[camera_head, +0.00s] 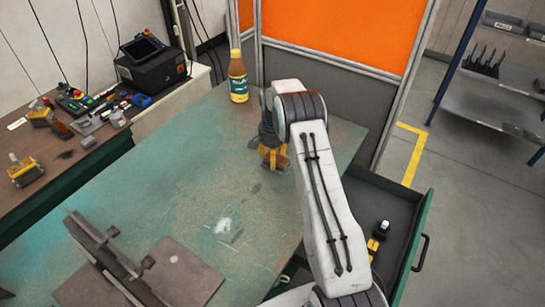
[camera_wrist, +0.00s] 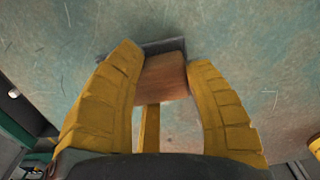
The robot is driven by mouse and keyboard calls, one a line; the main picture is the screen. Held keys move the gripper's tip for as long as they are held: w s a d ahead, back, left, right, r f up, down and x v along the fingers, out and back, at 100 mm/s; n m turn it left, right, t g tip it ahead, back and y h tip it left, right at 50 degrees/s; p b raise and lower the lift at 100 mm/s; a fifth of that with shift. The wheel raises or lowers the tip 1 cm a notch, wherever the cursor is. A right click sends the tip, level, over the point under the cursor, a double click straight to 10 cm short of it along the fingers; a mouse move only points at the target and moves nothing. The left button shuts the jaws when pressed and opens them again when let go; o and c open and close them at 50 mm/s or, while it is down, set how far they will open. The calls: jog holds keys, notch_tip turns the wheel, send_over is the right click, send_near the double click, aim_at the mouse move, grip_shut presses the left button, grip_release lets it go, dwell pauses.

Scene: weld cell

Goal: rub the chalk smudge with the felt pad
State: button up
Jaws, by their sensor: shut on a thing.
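The chalk smudge (camera_head: 223,226) is a pale whitish patch on the green table (camera_head: 190,185), near its middle front. My gripper (camera_head: 272,160) is over the far right part of the table, up and right of the smudge. In the wrist view, my gripper's yellow fingers (camera_wrist: 163,62) are shut on the felt pad (camera_wrist: 165,76), a brown wooden block with a dark grey layer along its far edge. The pad is close to the tabletop; I cannot tell whether it touches. The smudge does not show in the wrist view.
A bottle (camera_head: 238,82) stands at the table's back edge, behind my gripper. Metal plates with an angle bar (camera_head: 115,262) lie at the front left. An open drawer (camera_head: 400,222) juts out at the right. An orange screen (camera_head: 345,30) stands behind. The table's middle is clear.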

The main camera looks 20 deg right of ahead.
jog(key=shift+f+b, duration=0.8)
jog(key=shift+f, duration=0.2)
dwell(0.4)
jog(key=shift+w+d+r, duration=0.1)
jog(key=shift+w+d, duration=0.45)
jog(key=shift+d, duration=0.2)
jog(key=shift+w+d, duration=0.5)
jog(key=shift+d, duration=0.25)
jog(key=shift+w+d, duration=0.55)
jog(key=shift+d, duration=0.2)
jog(key=shift+w+d, duration=0.5)
jog(key=shift+d, duration=0.2)
jog(key=shift+d+f, duration=0.2)
jog(key=shift+d, duration=0.05)
jog(key=shift+a, duration=0.1)
